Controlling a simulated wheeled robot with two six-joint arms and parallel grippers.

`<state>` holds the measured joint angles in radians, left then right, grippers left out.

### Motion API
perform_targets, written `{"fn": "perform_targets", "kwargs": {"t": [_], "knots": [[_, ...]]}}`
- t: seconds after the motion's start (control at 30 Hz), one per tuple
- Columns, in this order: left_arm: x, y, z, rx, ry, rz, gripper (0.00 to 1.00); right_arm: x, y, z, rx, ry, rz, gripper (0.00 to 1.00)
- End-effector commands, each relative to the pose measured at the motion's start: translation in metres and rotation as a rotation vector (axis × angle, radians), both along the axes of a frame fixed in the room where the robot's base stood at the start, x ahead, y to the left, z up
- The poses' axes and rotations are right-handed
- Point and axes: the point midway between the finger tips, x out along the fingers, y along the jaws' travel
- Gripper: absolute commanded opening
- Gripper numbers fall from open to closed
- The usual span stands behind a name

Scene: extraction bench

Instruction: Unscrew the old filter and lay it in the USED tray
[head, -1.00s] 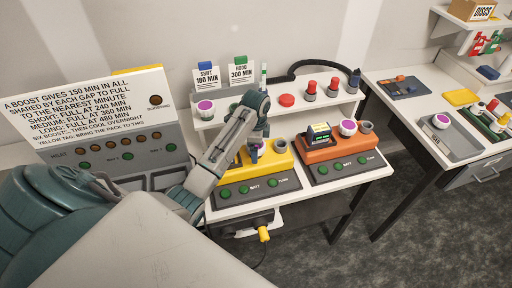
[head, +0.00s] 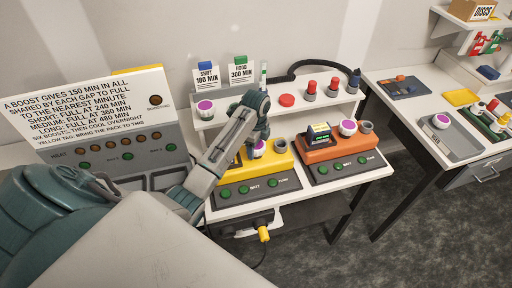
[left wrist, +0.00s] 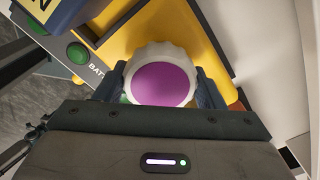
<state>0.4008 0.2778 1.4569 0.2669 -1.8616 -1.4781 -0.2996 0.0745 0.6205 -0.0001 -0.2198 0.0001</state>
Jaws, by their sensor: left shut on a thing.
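The old filter, a white ribbed cap with a purple top (head: 259,148), is at the yellow unit (head: 284,162) in the head view. In the left wrist view the filter (left wrist: 162,82) sits between the fingers, over the yellow surface. My left gripper (head: 260,138) reaches down from above and is shut on this filter. I cannot tell whether the filter is still seated or raised slightly. A grey tray (head: 462,146) stands on the right-hand table with a purple-topped filter (head: 441,121) in it; I cannot read a label on it. My right gripper is not in view.
An orange unit (head: 330,151) with another purple-topped filter (head: 348,127) stands right of the yellow one. A shelf behind holds a purple-topped filter (head: 205,108) and red-topped items (head: 310,90). A gap of floor (head: 360,215) separates the two tables.

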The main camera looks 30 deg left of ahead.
Motion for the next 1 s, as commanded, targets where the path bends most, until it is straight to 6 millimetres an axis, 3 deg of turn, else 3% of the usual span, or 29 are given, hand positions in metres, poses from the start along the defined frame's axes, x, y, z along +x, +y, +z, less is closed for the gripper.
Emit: {"fn": "perform_targets", "kwargs": {"t": [1.0], "knots": [[-0.0002, 0.0001, 0.0007, 0.001, 0.000, 1.359, 0.36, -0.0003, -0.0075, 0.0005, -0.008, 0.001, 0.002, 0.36]]}}
